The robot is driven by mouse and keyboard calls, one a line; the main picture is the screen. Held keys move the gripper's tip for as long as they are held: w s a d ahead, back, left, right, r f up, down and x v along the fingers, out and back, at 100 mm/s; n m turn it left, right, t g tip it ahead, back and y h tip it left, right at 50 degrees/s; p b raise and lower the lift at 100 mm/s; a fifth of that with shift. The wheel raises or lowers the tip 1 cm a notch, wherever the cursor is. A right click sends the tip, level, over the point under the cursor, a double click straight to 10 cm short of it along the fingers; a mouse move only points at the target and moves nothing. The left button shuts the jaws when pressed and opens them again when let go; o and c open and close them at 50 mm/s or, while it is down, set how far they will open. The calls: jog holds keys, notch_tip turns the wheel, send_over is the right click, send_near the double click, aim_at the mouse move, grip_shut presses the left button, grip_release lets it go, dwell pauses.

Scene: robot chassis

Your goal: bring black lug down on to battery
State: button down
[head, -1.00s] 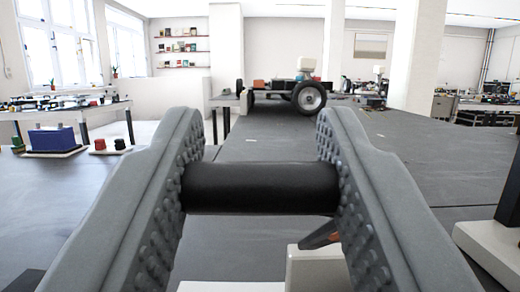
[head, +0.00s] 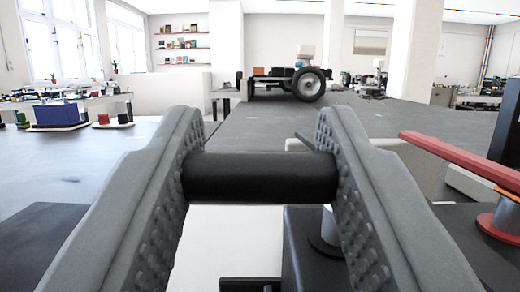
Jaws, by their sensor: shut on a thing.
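My gripper (head: 262,145) is shut on a black cylinder (head: 260,177), which lies level across the picture between the ribbed finger pads. It looks like the grip of the black lug; I cannot make out a ring or contact end on it. Below and beyond it, a black box (head: 300,262), likely the battery, shows in part at the bottom centre. A grey round post (head: 330,229) stands on it, partly behind the right finger. The held cylinder appears above the box; I cannot tell the gap. Most of the box is hidden by the fingers and the picture edge.
A pale block (head: 300,145) stands behind the right finger. A blue box (head: 60,114) and a wheeled chassis (head: 306,83) are farther off.

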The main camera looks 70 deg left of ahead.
jog(key=shift+f, duration=0.15)
jog(key=c, duration=0.9)
grip_release()
jog(key=v, duration=1.7)
jog(key=shift+d, duration=0.2)
jog(key=shift+w, duration=0.1)
